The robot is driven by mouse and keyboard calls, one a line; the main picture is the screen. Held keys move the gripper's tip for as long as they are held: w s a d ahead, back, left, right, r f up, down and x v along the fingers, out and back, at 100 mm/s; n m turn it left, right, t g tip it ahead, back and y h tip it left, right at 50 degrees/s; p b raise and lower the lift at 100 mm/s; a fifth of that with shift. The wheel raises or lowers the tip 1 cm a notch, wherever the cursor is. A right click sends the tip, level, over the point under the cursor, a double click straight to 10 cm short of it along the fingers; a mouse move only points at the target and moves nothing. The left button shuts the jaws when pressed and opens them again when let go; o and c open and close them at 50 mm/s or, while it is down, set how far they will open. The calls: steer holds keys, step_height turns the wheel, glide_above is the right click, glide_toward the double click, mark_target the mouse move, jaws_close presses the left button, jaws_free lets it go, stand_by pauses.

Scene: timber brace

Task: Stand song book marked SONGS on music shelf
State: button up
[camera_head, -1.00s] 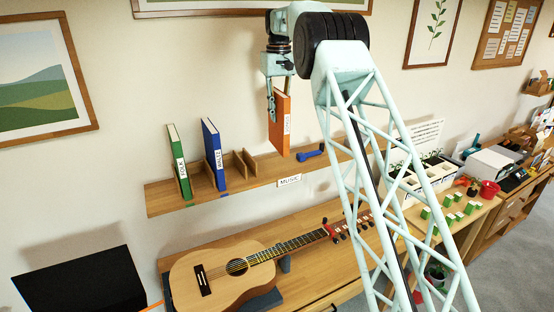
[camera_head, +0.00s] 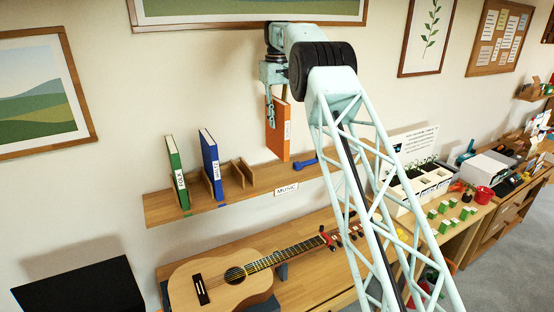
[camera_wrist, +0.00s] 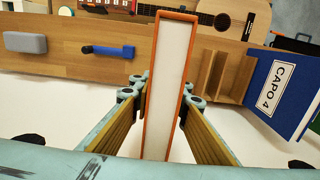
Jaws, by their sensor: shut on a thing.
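An orange book (camera_head: 276,132) hangs upright in my gripper (camera_head: 271,108), above the music shelf (camera_head: 262,184). Its spine has a white label too small to read. In the wrist view, the book (camera_wrist: 155,92) shows white page edges between orange covers, with a gripper finger (camera_wrist: 160,100) on each side. My gripper is shut on it. The shelf's front edge carries a MUSIC label (camera_head: 286,189). Wooden dividers (camera_head: 238,174) stand left of the held book; the wrist view shows them on the right (camera_wrist: 222,75). Whether the book's lower edge touches the shelf is unclear.
A green book (camera_head: 176,172) and a blue book (camera_head: 210,165) stand left on the shelf. The blue book's cover reads CAPO 4 (camera_wrist: 284,85). A blue tool (camera_head: 307,163) lies right of the held book, with a grey block (camera_wrist: 25,42) beyond. A guitar (camera_head: 225,278) lies below.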

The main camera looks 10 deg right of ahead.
mark_target(277, 141)
steer(key=shift+f, duration=2.7)
steer(key=shift+f, duration=2.2)
steer(key=o, duration=1)
step_height(277, 141, up, 10)
steer(key=shift+f, duration=0.2)
steer(key=shift+r, duration=1.35)
steer(key=shift+r, duration=0.15)
